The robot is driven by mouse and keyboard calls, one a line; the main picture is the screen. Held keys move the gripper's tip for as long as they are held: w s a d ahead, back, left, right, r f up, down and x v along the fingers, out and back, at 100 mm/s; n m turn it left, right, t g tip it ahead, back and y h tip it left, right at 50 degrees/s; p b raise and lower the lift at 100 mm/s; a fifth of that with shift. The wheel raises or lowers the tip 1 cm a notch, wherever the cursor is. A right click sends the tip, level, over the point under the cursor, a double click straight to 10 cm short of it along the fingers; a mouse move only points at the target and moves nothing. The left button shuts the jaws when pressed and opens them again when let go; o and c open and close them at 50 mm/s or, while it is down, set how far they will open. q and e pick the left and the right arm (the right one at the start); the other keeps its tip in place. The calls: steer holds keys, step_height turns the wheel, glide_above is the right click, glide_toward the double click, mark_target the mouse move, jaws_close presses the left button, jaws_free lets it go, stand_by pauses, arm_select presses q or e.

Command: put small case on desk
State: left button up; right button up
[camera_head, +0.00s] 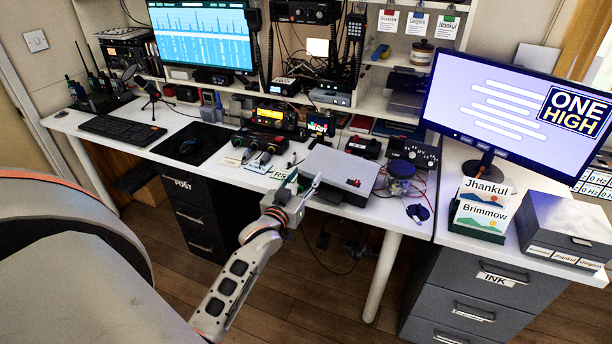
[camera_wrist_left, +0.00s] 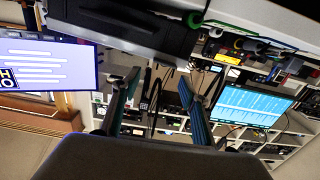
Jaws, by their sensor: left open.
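A flat grey case (camera_head: 338,168) with a small red mark lies on the desk (camera_head: 405,215) near its front edge. It looks like the small case, though no label confirms this. My left gripper (camera_head: 303,190) is at the desk's front edge, just left of the case, its fingers pointing up toward the desk. In the left wrist view the fingers (camera_wrist_left: 160,82) are apart with nothing between them. A dark grey case-like body (camera_wrist_left: 125,28) fills the top of that upside-down view, close to the fingertips; contact cannot be told. My right gripper is not in view.
Left of the case lie small devices and cards (camera_head: 262,160). Radios (camera_head: 270,116) stand behind. A monitor (camera_head: 515,105), name cards (camera_head: 482,205) and a grey box (camera_head: 565,225) stand on the right cabinet.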

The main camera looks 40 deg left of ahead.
arm_select(q)
steer(key=v, duration=1)
steer(key=s+d+f+m+g+h, duration=0.6)
steer(key=s+d+f+m+h, duration=0.1)
steer(key=s+d+f, duration=1.2)
step_height(320, 180, down, 4)
steer(key=shift+s+d+r+g, duration=0.1)
steer(key=shift+s+d+g, duration=0.25)
steer(key=shift+d, duration=0.7)
steer(key=shift+p, duration=0.3)
